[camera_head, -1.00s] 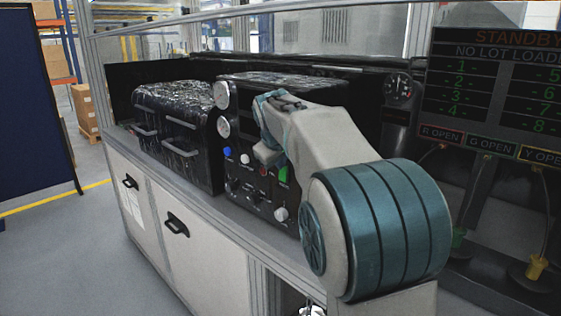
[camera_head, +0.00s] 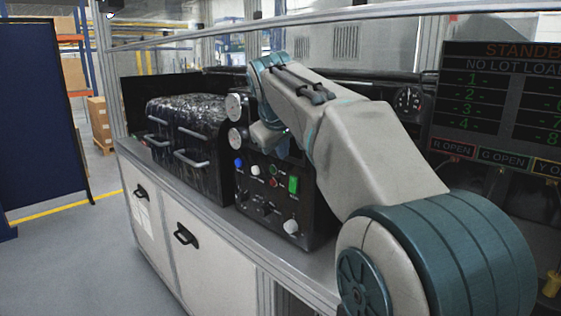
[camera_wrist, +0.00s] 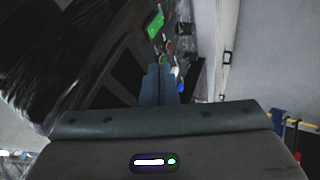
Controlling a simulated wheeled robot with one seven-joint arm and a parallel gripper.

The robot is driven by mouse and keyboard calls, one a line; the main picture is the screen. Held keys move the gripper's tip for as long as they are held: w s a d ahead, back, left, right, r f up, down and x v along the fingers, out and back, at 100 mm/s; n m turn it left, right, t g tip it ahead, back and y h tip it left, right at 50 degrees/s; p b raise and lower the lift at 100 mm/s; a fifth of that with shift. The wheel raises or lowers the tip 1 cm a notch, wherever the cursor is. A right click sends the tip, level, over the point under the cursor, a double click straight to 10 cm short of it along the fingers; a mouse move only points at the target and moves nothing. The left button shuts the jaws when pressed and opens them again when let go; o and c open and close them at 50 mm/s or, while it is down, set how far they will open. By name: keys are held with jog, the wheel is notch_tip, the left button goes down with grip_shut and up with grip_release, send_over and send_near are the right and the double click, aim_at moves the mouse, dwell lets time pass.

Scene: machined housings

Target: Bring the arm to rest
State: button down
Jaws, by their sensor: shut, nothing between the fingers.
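My arm (camera_head: 365,140) reaches up from the lower right of the head view and bends down in front of a black control box. My gripper is not clearly visible in the head view. In the wrist view my gripper (camera_wrist: 160,72) is shut with its dark fingers together and nothing between them. The control box (camera_head: 262,213) shows gauges, a green switch (camera_head: 293,184), a blue knob (camera_head: 238,162) and a white knob. In the wrist view the green switch (camera_wrist: 154,24) and blue knob (camera_wrist: 180,87) lie beyond the fingertips, apart from them.
A black wrapped case (camera_head: 188,135) with handles stands left of the control box on the workbench (camera_head: 175,167). A screen reading STANDBY (camera_head: 490,100) is at the right. A dark blue panel (camera_head: 40,115) stands at the far left. The floor at the left is clear.

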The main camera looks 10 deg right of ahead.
jog(key=shift+s+r, duration=0.1)
jog(key=shift+r, duration=0.15)
jog(key=s+d+f+m+g+y, duration=0.1)
jog(key=s+f+m+g, duration=0.3)
jog(key=s+f, duration=2.3)
jog(key=shift+s+d+f+m+y, duration=0.25)
jog(key=shift+s+m+y, duration=0.4)
jog(key=shift+s, duration=0.55)
